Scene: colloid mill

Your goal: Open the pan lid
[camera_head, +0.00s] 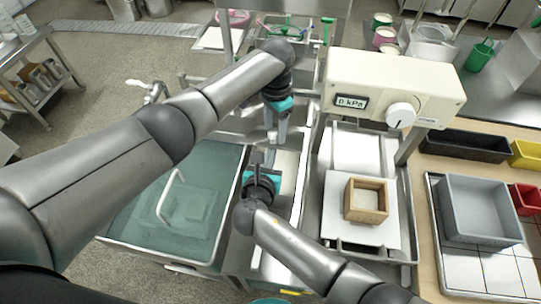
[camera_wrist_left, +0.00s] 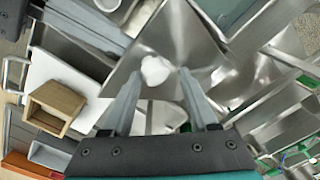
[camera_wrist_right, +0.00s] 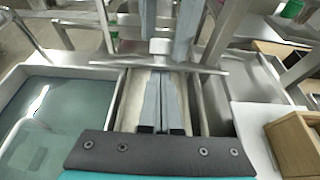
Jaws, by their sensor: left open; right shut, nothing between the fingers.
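The pan lid (camera_wrist_left: 178,38) is a shiny metal plate with a pale knob (camera_wrist_left: 155,70) on top. It shows nearly edge-on in the right wrist view (camera_wrist_right: 110,64), lying flat. My left gripper (camera_wrist_left: 160,76) is open above the lid, its fingers on either side of the knob; I cannot tell whether they touch it. In the head view, my left gripper (camera_head: 272,130) points down and hides much of the lid. My right gripper (camera_wrist_right: 160,76) is shut and empty, its fingertips low and close to the lid's near edge. It also shows in the head view (camera_head: 264,155).
A large basin (camera_head: 232,195) with a teal surface and a pale bent bar stands left. Right are a gauge box (camera_head: 385,80) reading 0 kPa, a wooden frame (camera_head: 353,200) on a white plate, and a grey bin (camera_head: 450,210). Metal posts stand close around my grippers.

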